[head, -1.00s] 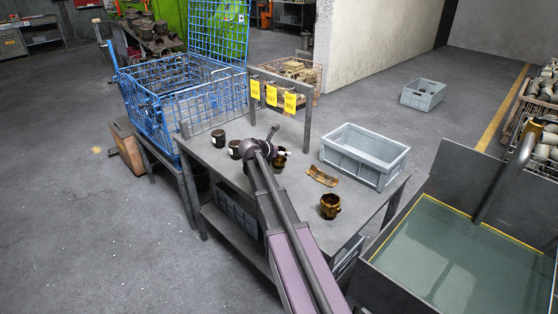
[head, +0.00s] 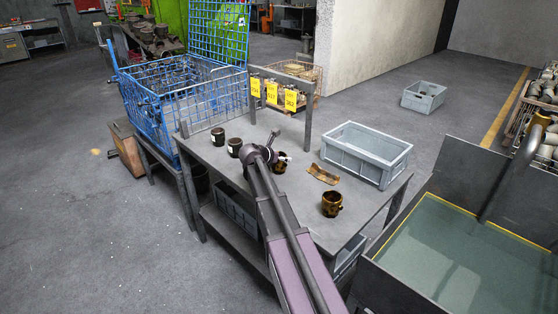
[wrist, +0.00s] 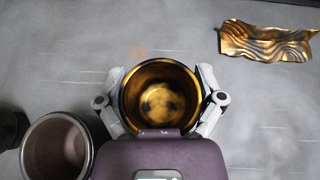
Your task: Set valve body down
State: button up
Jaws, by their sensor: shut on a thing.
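The valve body is a brassy, dark-stained round cup (wrist: 160,92), seen from above in the wrist view. My gripper (wrist: 160,100) is shut on it, with one grey finger on each side of its rim. In the head view the valve body (head: 280,163) is partly hidden behind the end of my arm, over the grey table (head: 225,175). I cannot tell whether its base touches the table top.
Two dark cups (head: 218,137) (head: 234,147) stand left of my gripper. A bent brass piece (head: 322,175) and another brassy valve body (head: 331,203) lie to the right. A grey crate (head: 366,153) stands at the right back, and yellow tags (head: 272,94) hang at the back.

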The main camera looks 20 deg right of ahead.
jog(key=shift+f, duration=0.2)
jog(key=o, duration=1)
jog(key=shift+r, duration=0.1)
jog(key=shift+o, duration=0.2)
jog(key=shift+r, duration=0.1)
jog(key=shift+r, duration=0.15)
jog(key=p+v, duration=0.5)
jog(key=v, duration=0.7)
jog(key=shift+p, duration=0.4)
